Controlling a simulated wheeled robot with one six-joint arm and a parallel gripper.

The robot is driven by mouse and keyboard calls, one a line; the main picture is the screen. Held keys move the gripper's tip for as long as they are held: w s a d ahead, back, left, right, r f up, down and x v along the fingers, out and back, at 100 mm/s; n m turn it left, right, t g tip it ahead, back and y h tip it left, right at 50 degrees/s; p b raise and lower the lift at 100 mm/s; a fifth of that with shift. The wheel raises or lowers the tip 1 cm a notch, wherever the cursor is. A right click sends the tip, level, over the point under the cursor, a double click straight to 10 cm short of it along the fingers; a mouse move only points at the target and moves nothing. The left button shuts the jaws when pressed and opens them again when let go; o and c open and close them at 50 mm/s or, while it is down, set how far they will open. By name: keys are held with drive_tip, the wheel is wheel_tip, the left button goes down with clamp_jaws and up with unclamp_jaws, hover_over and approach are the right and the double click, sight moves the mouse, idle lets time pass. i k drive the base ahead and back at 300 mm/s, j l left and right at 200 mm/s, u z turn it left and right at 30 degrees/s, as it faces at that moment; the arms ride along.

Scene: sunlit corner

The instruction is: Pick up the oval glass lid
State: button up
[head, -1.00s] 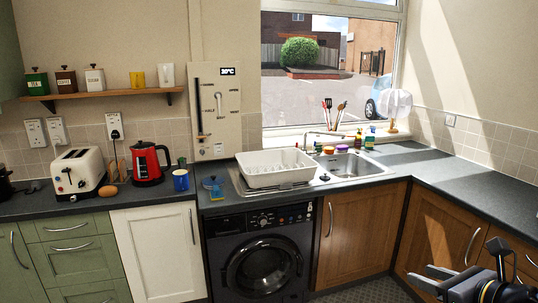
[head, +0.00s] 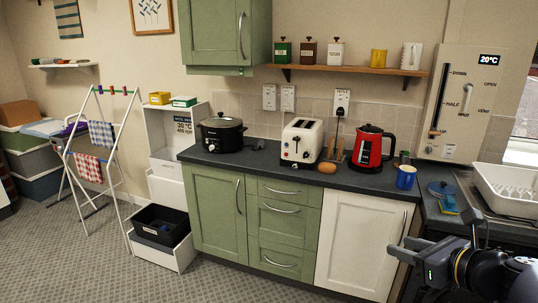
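A black slow cooker (head: 222,138) stands on the left part of the dark worktop. A lid with a dark knob, which looks like the oval glass lid (head: 221,122), sits on top of it. The lid is small in view and its glass is hard to make out. My gripper (head: 398,249) is at the lower right, in front of the white cupboard door, far from the lid. Its two fingers point left with a gap between them, and nothing shows between them.
A toaster (head: 302,142), a red kettle (head: 371,149) and a blue mug (head: 405,177) stand right of the cooker. A green wall cupboard (head: 213,34) hangs above it. A drying rack (head: 107,150) and a black crate (head: 162,226) stand left. The floor (head: 95,265) in front is clear.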

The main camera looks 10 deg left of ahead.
sight(220, 120)
drive_tip(key=i+j+u, duration=0.55)
drive_tip(key=i+u, duration=0.2)
drive_tip(key=i, duration=0.15)
drive_tip(key=i+u, duration=0.4)
drive_tip(key=i+j+z, duration=0.25)
drive_tip(key=i+z, duration=0.15)
drive_tip(key=i, duration=0.5)
drive_tip(key=i+j+z, duration=0.4)
drive_tip(key=i, duration=0.45)
drive_tip(key=i+j+z, duration=0.4)
drive_tip(key=i+j, duration=0.35)
drive_tip(key=j, duration=0.15)
